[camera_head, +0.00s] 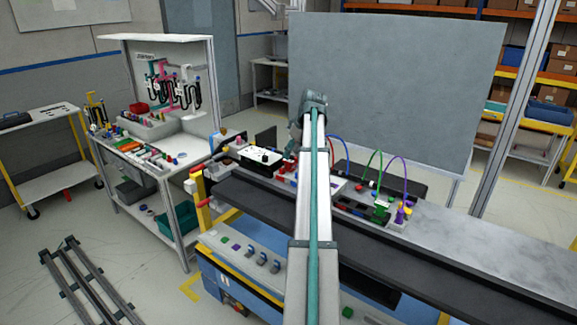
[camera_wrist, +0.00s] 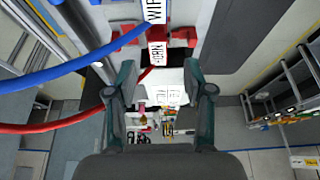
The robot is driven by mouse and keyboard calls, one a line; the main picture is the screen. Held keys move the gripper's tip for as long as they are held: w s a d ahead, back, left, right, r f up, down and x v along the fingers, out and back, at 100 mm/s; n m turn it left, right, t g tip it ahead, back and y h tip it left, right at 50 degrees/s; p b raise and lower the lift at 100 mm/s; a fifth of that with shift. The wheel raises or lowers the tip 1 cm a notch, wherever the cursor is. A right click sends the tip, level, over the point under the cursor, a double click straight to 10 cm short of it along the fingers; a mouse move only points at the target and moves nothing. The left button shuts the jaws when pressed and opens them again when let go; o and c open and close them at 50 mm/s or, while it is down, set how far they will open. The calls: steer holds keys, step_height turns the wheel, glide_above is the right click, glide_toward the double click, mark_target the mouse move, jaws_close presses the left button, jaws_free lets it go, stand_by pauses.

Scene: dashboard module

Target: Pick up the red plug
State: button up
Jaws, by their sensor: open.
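The red plug is not clearly made out. A red cable (camera_head: 332,150) arches beside my arm in the head view, and its lower end is hidden. In the wrist view the red cable (camera_wrist: 50,127) runs from the left edge behind my left finger. In the head view the arm hides the fingers.
A blue cable (camera_wrist: 60,73) crosses the wrist view's left side. Red blocks (camera_wrist: 128,37) lie beyond the fingertips. In the head view, green (camera_head: 375,165) and purple cables (camera_head: 405,175) stand to the right. A tool cart (camera_head: 180,190) stands left, and a grey panel (camera_head: 420,80) stands behind.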

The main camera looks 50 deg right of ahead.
mark_target(289, 160)
steer(key=shift+p+x, duration=0.9)
steer(key=shift+x, duration=1.45)
steer(key=shift+s+d, duration=0.1)
steer(key=shift+s, duration=0.05)
jaws_close()
steer(key=shift+r, duration=0.1)
steer(key=shift+r, duration=0.2)
steer(key=s+a+r+b, duration=0.5)
steer(key=s+a+r, duration=0.4)
steer(key=r, duration=0.3)
steer(key=shift+s+r+b, duration=0.15)
steer(key=shift+s+b, duration=0.2)
steer(key=shift+s, duration=0.55)
